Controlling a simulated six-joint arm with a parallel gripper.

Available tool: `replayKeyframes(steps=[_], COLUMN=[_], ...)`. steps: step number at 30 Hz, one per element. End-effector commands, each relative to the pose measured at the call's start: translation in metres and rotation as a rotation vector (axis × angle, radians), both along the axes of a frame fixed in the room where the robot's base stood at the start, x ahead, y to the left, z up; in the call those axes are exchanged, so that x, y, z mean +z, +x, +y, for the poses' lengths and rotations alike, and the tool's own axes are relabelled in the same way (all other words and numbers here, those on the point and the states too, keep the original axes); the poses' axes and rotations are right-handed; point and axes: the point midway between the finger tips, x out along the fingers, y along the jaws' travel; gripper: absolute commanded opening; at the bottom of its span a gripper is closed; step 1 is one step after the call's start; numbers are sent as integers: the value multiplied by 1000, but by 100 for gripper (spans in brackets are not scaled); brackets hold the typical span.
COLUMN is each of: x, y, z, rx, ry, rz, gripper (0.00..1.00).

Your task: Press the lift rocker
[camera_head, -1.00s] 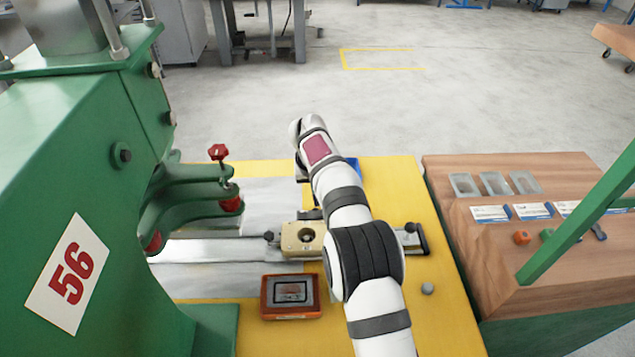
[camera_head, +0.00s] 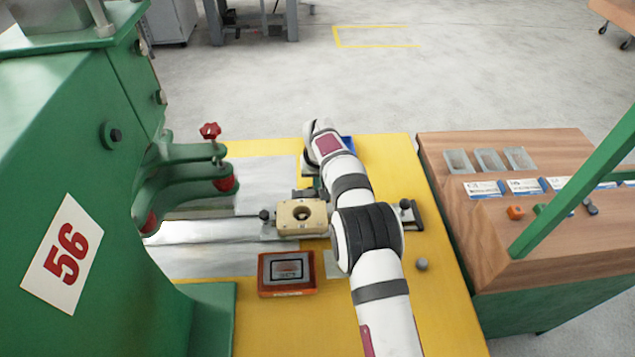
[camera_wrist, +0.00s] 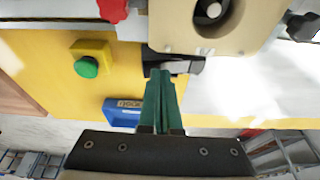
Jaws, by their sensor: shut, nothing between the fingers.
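A beige fixture block (camera_head: 299,217) with a round hole sits on the metal rail and also fills the top of the wrist view (camera_wrist: 215,36). A black part (camera_wrist: 184,65), which looks like the lift rocker, projects from the block's edge; a dark piece also shows behind the block in the head view (camera_head: 305,194). My gripper (camera_wrist: 161,73) is shut and empty, its green fingers together. Their tips overlap the black part in the wrist view; I cannot tell whether they touch. In the head view my arm hides most of the gripper.
A green button on a yellow box (camera_wrist: 87,66), a blue box (camera_wrist: 122,112) and a red knob (camera_wrist: 112,9) are left of my fingers. The green press (camera_head: 110,150) stands left, an orange-framed display (camera_head: 287,273) in front. A wooden bench (camera_head: 500,220) is right.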

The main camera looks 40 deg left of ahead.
Motion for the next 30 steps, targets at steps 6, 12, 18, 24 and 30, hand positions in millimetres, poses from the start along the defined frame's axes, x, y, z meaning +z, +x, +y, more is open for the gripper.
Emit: replayKeyframes(steps=[6,12,18,24,30], x=[-1,-1,-3,-5,-8], y=[2,3,4,6,10], z=[-2,-3,-4,-6,-10], rx=[-1,-1,0,0,-4], ry=[49,100,130,128,164], rz=[50,101,130,130,166], gripper=[0,0,0,0,0])
